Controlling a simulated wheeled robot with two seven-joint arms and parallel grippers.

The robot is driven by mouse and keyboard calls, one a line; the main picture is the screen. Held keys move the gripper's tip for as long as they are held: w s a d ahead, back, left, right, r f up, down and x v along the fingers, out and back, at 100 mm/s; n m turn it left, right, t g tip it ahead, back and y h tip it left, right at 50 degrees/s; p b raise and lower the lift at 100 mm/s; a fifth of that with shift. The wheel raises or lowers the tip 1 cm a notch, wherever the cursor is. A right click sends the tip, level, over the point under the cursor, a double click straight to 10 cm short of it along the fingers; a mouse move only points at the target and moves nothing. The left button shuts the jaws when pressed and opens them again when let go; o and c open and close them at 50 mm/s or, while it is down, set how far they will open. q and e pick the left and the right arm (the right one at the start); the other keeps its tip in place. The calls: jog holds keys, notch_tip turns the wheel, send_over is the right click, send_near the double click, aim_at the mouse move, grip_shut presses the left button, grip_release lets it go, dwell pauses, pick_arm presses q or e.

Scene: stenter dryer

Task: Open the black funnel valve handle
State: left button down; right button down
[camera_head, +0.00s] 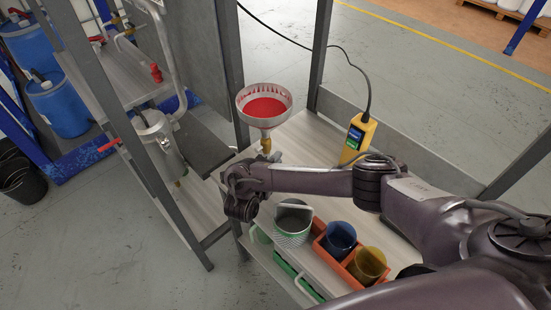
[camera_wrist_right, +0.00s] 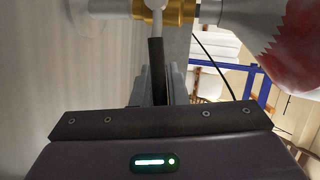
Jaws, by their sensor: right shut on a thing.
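The funnel (camera_head: 265,118) is grey-white with red contents and stands above the shelf. A brass valve (camera_head: 266,146) sits directly under it. In the right wrist view the brass valve (camera_wrist_right: 181,12) runs across the top, with the funnel (camera_wrist_right: 285,45) at upper right. The black funnel valve handle (camera_wrist_right: 157,62) extends from the valve between the fingers of my right gripper (camera_wrist_right: 157,90), which is shut on it. In the head view my right gripper (camera_head: 262,158) is just below the funnel and its arm hides the handle. My left gripper is not in view.
A yellow handheld device (camera_head: 354,142) with a black cable stands on the shelf (camera_head: 310,135). An orange tray (camera_head: 340,264) holds a blue and an amber cup, beside a green-and-white container (camera_head: 293,222). Grey metal posts (camera_head: 319,55) frame the shelf. Blue drums (camera_head: 58,105) stand at left.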

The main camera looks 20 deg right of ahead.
jog(key=shift+w+a+r+n+g+p, duration=0.1)
jog(key=shift+w+r+n+g+p, duration=0.1)
jog(key=shift+r+n+g+p, duration=0.55)
jog(key=shift+w+a+r+n+g+p, duration=0.1)
jog(key=shift+w+r+n+g+p, duration=0.25)
jog(key=shift+p, duration=0.85)
jog(key=shift+w+r+n+g+p, duration=0.1)
jog(key=shift+r+n+g+p, duration=0.2)
jog(key=shift+r+n+p, duration=0.5)
jog(key=shift+f, duration=0.15)
jog(key=c, duration=1.4)
grip_release()
jog(key=shift+c, duration=0.2)
jog(key=p+v, duration=0.1)
jog(key=v, duration=0.6)
jog(key=shift+a, duration=0.35)
